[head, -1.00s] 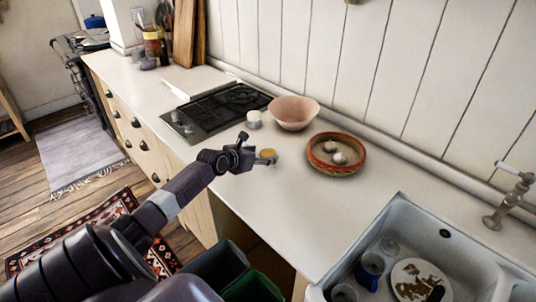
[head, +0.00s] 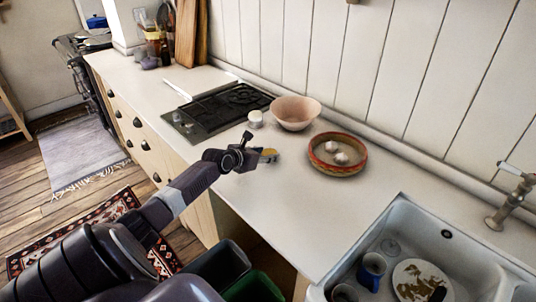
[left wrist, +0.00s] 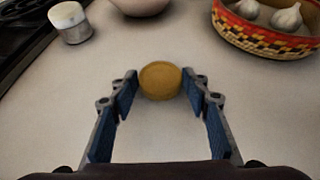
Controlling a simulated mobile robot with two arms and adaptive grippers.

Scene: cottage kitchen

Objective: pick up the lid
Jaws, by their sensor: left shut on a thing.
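The lid is a small round golden-brown disc (head: 269,153) at the tip of my left gripper (head: 262,156), over the pale worktop. In the left wrist view the lid (left wrist: 160,80) sits between the two fingertips of my left gripper (left wrist: 160,84), which is shut on it. Whether the lid is clear of the worktop or still touching it, I cannot tell. A small white jar (head: 255,119) stands behind the gripper, beside the hob; it also shows in the left wrist view (left wrist: 70,23). My right gripper is not in view.
A pink bowl (head: 295,112) and a patterned basket (head: 337,170) with garlic bulbs stand beyond the lid. The black hob (head: 222,110) is to the left. A sink (head: 400,215) with dishes is at the lower right. The worktop between lid and sink is clear.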

